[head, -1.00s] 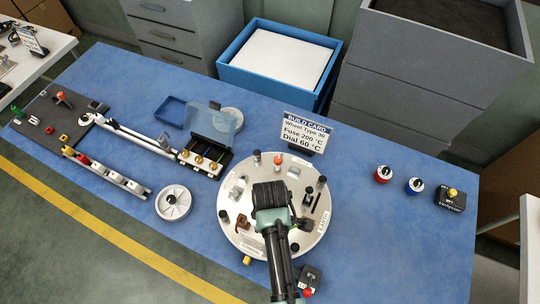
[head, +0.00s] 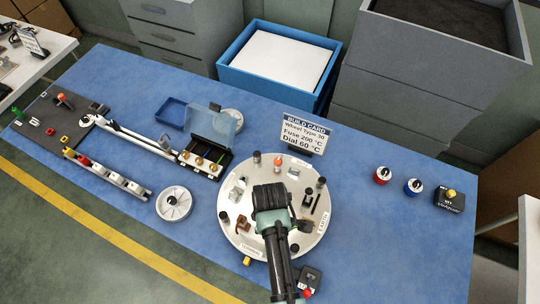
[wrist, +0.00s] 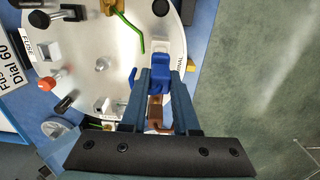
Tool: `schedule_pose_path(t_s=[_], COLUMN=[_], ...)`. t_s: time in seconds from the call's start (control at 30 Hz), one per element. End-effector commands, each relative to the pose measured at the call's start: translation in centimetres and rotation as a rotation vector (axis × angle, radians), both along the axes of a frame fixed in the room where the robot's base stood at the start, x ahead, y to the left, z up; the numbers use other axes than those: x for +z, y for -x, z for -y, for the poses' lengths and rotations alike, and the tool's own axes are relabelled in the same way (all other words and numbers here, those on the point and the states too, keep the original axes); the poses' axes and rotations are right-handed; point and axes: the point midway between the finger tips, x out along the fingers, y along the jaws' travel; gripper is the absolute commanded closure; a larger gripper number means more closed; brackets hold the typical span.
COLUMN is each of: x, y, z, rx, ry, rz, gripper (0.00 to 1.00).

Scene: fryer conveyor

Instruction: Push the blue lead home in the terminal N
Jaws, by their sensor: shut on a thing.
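My gripper (wrist: 160,78) is shut on the blue lead (wrist: 158,64), whose blue body sits between the fingertips in the wrist view. A white block (wrist: 158,46) lies just beyond the lead and appears to touch it; I take it as the terminal, but no letter N can be read. How deep the lead sits in it cannot be told. In the head view my gripper (head: 270,198) is over the round silver plate (head: 232,225), and its black hand hides the fingertips and the lead.
A copper-brown part (wrist: 155,112) shows between the fingers. A green wire (wrist: 128,32) stands close by on the plate. Black posts and an orange-topped post (head: 278,161) surround the hand. The build card (head: 303,132) stands behind the plate. The blue table to the right is mostly clear.

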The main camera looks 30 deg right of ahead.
Motion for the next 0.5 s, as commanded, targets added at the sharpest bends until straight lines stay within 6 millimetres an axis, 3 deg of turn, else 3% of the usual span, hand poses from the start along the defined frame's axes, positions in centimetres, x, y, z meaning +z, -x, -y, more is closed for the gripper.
schedule_pose_path(t_s=[0.5], x=[-0.68], y=[-0.02], z=[0.01], rx=[0.0], ry=[0.0], rz=[0.0], gripper=[1.0])
